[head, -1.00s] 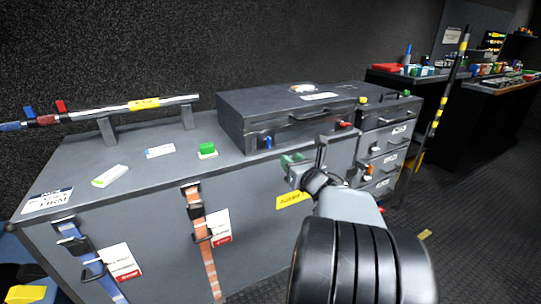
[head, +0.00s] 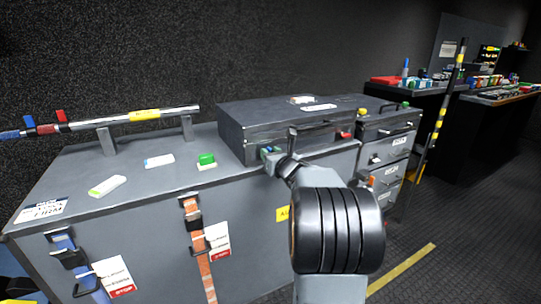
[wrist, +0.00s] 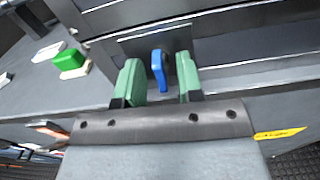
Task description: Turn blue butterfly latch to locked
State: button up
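The blue butterfly latch (wrist: 159,69) is on the front face of a grey case (head: 240,118) that lies on a cabinet top. In the wrist view it stands upright on a dark plate. My gripper (wrist: 161,82) has green fingers, open, one on each side of the latch with a gap on both sides. In the head view my gripper (head: 270,153) is at the case's front left, and my arm hides most of the latch. A red latch (head: 344,135) is on the same face further right.
A green button (head: 207,159) and pale tags lie on the cabinet top (head: 130,190) left of the case. A rail with red and blue clips (head: 110,118) stands further left. Drawers (head: 385,155) stand right of the case.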

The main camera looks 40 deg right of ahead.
jog(key=shift+w, duration=0.1)
grip_shut()
dwell(0.3)
jog(key=m+b, duration=0.1)
jog(key=m, duration=0.3)
jog(key=shift+d+f, duration=0.1)
jog(key=m, duration=0.4)
jog(key=shift+m, duration=0.3)
jog(key=m+p, duration=0.1)
jog(key=m, duration=0.3)
jog(key=shift+d, duration=0.1)
jog(key=shift+f+m+p, duration=0.15)
jog(key=shift+m+p, duration=0.45)
jog(key=shift+m, duration=1.7)
